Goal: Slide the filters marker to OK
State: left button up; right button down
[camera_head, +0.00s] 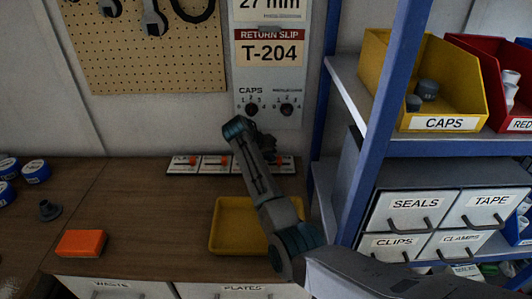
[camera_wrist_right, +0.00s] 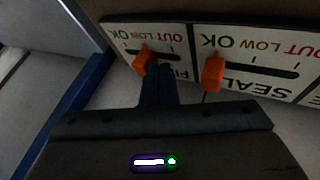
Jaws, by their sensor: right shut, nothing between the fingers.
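The filters marker (camera_wrist_right: 143,60) is an orange slider in the end panel of a white label board (camera_wrist_right: 115,32), upside down in the right wrist view. It appears between OK and LOW, nearer OK. My right gripper (camera_wrist_right: 157,72) is shut and empty, its tips close beside the marker on the OUT side; whether they touch is unclear. Its fingers partly cover the panel's name. In the head view the board (camera_head: 172,172) lies along the wall at the back of the bench, and my right gripper (camera_head: 268,150) is over its right part, largely hidden by my wrist. My left gripper is out of view.
The neighbouring seals marker (camera_wrist_right: 213,72) is at its OK end. A yellow tray (camera_head: 215,240) sits under my right forearm. An orange block (camera_head: 81,243) lies on the bench to the left. A blue-framed shelf (camera_head: 375,130) stands close on the right.

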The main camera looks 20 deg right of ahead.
jog(key=d+p, duration=0.1)
jog(key=s+d+p, duration=0.1)
jog(key=d, duration=0.1)
jog(key=shift+d+r, duration=0.1)
jog(key=shift+d, duration=0.35)
